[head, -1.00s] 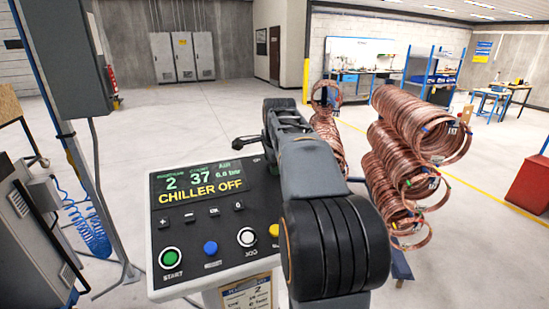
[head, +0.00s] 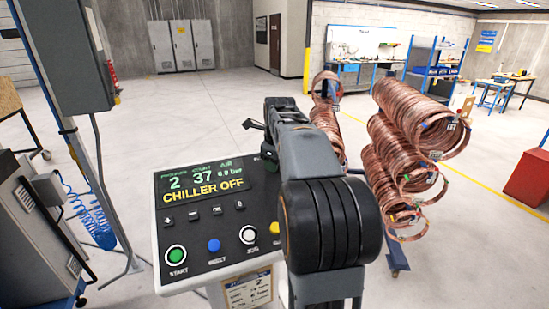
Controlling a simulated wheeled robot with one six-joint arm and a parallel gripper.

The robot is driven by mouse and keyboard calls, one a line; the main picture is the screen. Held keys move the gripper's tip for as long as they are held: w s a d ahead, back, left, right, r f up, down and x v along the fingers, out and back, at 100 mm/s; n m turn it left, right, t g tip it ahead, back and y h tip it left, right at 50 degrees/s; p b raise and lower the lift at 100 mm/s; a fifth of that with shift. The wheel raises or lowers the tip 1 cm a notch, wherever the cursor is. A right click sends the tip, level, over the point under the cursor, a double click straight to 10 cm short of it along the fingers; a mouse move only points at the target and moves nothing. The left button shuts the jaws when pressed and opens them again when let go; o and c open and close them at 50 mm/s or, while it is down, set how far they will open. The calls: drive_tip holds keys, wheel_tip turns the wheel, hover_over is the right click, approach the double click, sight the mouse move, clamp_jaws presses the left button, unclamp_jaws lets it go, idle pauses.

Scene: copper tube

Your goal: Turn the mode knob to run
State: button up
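The control panel (head: 185,255) stands in front of me with a dark display (head: 203,183) reading CHILLER OFF in yellow. Its lower row shows a green START button (head: 176,254), a blue button (head: 214,245), a white JOG button (head: 248,235) and part of a yellow button (head: 275,228). I see no mode knob; my arm covers the panel's right side. My gripper is at the far end of my arm and mostly hidden by it. A small dark part juts out left there, above the panel's far edge. Whether the fingers are open does not show.
Copper tube coils (head: 408,150) hang on a rack at the right, with another coil stack (head: 325,115) behind my arm. A grey cabinet (head: 75,55) on a post and a machine (head: 35,235) stand at the left. A red box (head: 530,178) is far right. The floor behind is open.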

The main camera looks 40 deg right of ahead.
drive_tip(key=shift+m, duration=0.3)
idle(0.4)
drive_tip(key=o, duration=0.9)
drive_tip(key=v, duration=1.3)
drive_tip(key=shift+s+r, duration=0.15)
drive_tip(key=shift+r, duration=0.25)
